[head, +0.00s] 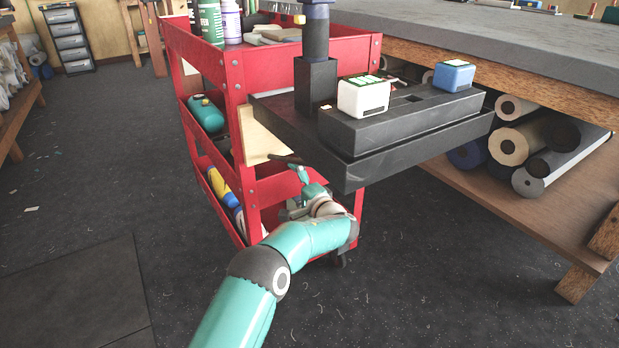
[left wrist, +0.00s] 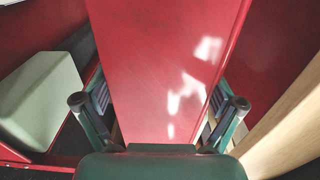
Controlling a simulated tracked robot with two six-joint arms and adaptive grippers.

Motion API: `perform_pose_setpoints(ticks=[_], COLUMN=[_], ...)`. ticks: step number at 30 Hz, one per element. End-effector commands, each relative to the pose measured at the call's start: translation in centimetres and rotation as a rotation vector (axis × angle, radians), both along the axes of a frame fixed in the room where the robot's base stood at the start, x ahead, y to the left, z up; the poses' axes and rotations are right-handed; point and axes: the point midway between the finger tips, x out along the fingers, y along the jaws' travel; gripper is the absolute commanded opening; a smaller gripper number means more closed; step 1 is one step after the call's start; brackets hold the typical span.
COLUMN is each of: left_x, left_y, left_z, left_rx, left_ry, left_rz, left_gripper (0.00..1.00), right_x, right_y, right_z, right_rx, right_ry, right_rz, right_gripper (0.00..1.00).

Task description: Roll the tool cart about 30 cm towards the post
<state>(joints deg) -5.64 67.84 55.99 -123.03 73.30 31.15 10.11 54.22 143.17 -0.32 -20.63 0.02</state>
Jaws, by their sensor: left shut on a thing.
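The red tool cart (head: 244,95) stands upright ahead of me, with open shelves and bottles on its top. My left gripper (head: 303,177) is at the cart's near end, below its top tray. In the left wrist view the two fingers of my left gripper (left wrist: 158,103) lie on either side of a red cart part (left wrist: 165,50) and are shut on it. The exact grip spot is partly hidden in the head view. My right gripper is not in view.
A workbench (head: 560,60) stands at the right, with fabric rolls (head: 508,146) on its lower shelf. A dark block carrying a white box (head: 363,97) and a blue box (head: 453,76) hides part of the cart. Open floor (head: 100,160) lies left of the cart.

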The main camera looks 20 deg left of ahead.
Motion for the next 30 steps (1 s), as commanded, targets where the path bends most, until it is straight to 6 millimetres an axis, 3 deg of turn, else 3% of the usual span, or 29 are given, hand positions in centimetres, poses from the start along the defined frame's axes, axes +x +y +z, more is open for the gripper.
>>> perform_pose_setpoints(ticks=[30], left_x=[-0.1], left_y=[1.2], left_z=[-1.3], left_rx=[-0.007], left_ry=[0.013], left_rz=[0.003], left_gripper=[0.25], right_x=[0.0], right_y=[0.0], right_z=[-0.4], right_rx=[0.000], right_ry=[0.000], right_rz=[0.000], right_gripper=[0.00])
